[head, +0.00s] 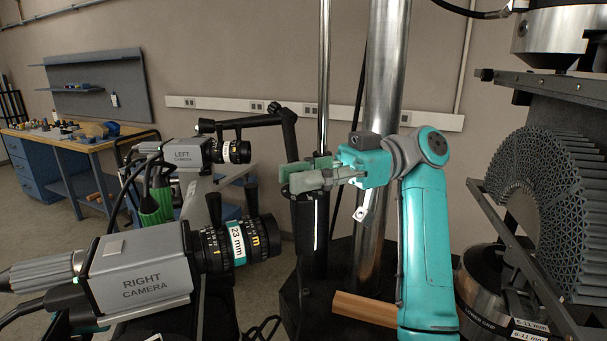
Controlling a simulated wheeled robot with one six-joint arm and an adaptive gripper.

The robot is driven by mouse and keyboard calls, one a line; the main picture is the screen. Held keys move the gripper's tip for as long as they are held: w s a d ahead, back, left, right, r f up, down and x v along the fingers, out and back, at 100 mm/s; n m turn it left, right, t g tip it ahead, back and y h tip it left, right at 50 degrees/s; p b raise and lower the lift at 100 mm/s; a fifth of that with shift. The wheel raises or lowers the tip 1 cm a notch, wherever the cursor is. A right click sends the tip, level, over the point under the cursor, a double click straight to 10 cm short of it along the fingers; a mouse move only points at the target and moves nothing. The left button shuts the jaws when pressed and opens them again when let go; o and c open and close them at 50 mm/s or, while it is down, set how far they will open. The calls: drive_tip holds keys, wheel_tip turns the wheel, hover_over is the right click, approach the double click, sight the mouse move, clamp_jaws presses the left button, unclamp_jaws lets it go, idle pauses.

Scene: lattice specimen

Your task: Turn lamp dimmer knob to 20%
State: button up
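A black upright cylinder with a bright white vertical strip, which looks like the lamp (308,222), stands in the middle of the head view, left of the thick steel column. My gripper (292,178) reaches in from the right, and its pale green fingers lie level across the top of this cylinder. One finger is nearer the camera and the other is behind it. The dimmer knob cannot be made out; the fingers cover the cylinder's top. Whether the fingers touch or hold anything there cannot be told.
The right camera (140,272) and left camera (190,154) stand at left, their lenses pointing towards the right. A steel column (383,100) and a thin rod (324,75) rise behind my gripper. The lattice specimen (550,200) stands at right. A workbench (85,143) is far left.

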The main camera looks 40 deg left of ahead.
drive_tip(key=o, duration=0.3)
drive_tip(key=shift+r, duration=0.1)
wheel_tip(320, 180, up, 10)
drive_tip(key=shift+f, duration=0.1)
idle(0.4)
